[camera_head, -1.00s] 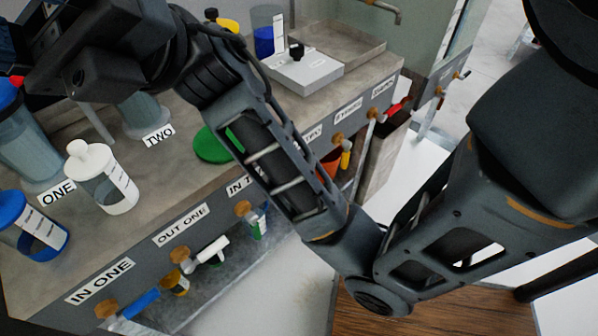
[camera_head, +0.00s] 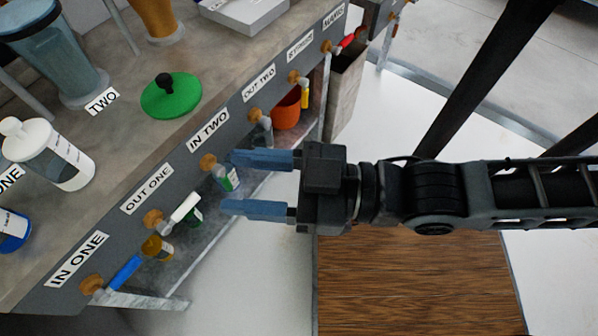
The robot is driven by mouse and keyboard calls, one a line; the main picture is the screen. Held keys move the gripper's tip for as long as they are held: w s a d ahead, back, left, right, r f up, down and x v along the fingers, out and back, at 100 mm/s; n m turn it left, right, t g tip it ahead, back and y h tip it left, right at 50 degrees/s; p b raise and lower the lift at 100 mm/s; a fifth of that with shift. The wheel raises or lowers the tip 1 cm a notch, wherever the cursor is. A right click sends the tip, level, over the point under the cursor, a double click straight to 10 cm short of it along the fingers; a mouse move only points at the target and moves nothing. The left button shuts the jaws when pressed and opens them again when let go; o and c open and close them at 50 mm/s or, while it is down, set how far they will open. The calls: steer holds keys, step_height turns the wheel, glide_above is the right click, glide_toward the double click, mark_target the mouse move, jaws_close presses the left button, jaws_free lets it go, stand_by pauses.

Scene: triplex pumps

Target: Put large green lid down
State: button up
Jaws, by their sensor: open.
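The large green lid (camera_head: 171,96), a round disc with a black knob on top, lies flat on the grey counter, right of the "TWO" label. My gripper (camera_head: 254,183) is open, its two blue fingers pointing left. Nothing is between the fingers. It is in front of the counter, right of and nearer than the lid, and apart from it. The fingers overlap the view of the shelf below the "IN TWO" label.
Several taps (camera_head: 208,162) stick out along the counter's labelled front. A white-lidded jar (camera_head: 62,165), a blue jar (camera_head: 12,231) and a clear vessel (camera_head: 58,52) stand on the counter. An orange container (camera_head: 287,110) sits on the shelf below.

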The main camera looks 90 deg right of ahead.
steer(key=s+d+f+g+y, duration=0.1)
steer(key=s+f+g, duration=0.2)
steer(key=s, duration=0.3)
steer(key=shift+d+f, duration=0.25)
steer(key=shift+f, duration=0.45)
step_height(320, 180, up, 7)
steer(key=p, duration=0.6)
steer(key=shift+f+p, duration=0.2)
steer(key=shift+p, duration=0.1)
